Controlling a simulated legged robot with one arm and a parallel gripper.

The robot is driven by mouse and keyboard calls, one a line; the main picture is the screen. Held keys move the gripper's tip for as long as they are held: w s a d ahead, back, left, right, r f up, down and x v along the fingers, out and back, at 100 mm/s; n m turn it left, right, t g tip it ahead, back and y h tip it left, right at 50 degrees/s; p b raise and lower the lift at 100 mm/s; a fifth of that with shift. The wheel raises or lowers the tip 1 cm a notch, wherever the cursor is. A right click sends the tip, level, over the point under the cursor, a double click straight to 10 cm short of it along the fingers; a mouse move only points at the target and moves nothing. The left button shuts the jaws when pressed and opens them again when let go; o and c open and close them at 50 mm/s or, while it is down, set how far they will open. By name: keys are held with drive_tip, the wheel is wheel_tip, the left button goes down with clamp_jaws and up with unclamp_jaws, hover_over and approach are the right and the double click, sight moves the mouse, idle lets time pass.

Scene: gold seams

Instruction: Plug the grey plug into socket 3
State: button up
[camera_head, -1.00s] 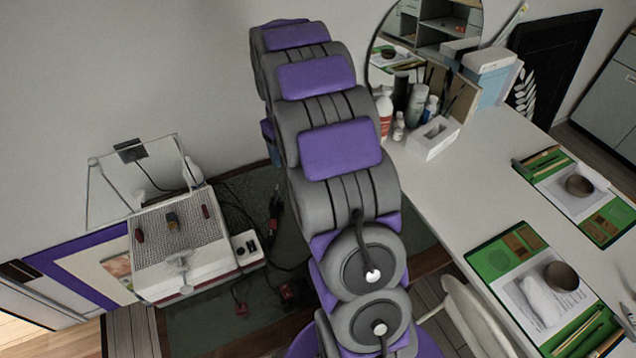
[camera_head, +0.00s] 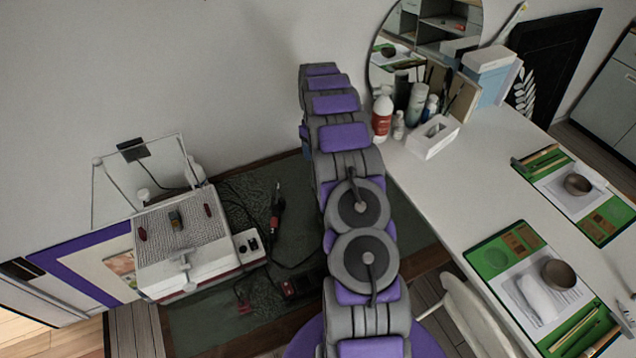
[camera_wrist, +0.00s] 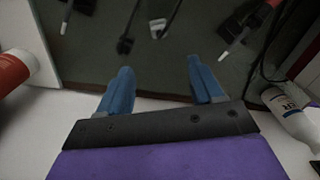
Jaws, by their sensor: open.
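My gripper (camera_wrist: 160,68) is open in the wrist view, with two blue fingers apart and nothing between them. It faces the dark green mat. A small pale connector (camera_wrist: 157,28) and a dark plug-like piece (camera_wrist: 125,45) lie beyond the fingertips, apart from them. I cannot tell whether either is the grey plug. In the head view, my arm hides most of my gripper. A white socket block (camera_head: 249,245) with dark round openings stands beside the white bench unit at left. Socket numbers are not readable.
The dark green mat (camera_head: 228,315) holds dark cables, a red and black tool (camera_head: 276,207) and red-ended pieces (camera_head: 243,298). A red and white bottle (camera_head: 382,116) stands on the white table (camera_head: 470,180) at right. The white bench unit (camera_head: 186,250) stands at left.

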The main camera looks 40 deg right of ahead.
drive_tip(key=f, duration=0.4)
drive_tip(key=f+b, duration=0.1)
drive_tip(key=f, duration=0.1)
drive_tip(key=shift+d+f, duration=0.15)
drive_tip(key=shift+d, duration=0.2)
drive_tip(key=f, duration=0.2)
drive_tip(key=a+f+b, duration=0.1)
drive_tip(key=f, duration=0.2)
drive_tip(key=shift+a+f, duration=0.2)
drive_tip(key=shift+f, duration=0.15)
drive_tip(key=shift+d, duration=0.35)
drive_tip(key=shift+d+f, duration=0.25)
drive_tip(key=shift+f, duration=0.25)
drive_tip(key=f, duration=0.1)
drive_tip(key=f+b, duration=0.1)
drive_tip(key=f, duration=0.2)
drive_tip(key=shift+a+f+b, duration=0.15)
drive_tip(key=shift+a+b, duration=0.2)
drive_tip(key=shift+b, duration=0.05)
drive_tip(key=shift+d, duration=0.1)
drive_tip(key=shift+d, duration=0.2)
drive_tip(key=shift+c, duration=0.5)
drive_tip(key=shift+a, duration=0.1)
drive_tip(key=c, duration=1)
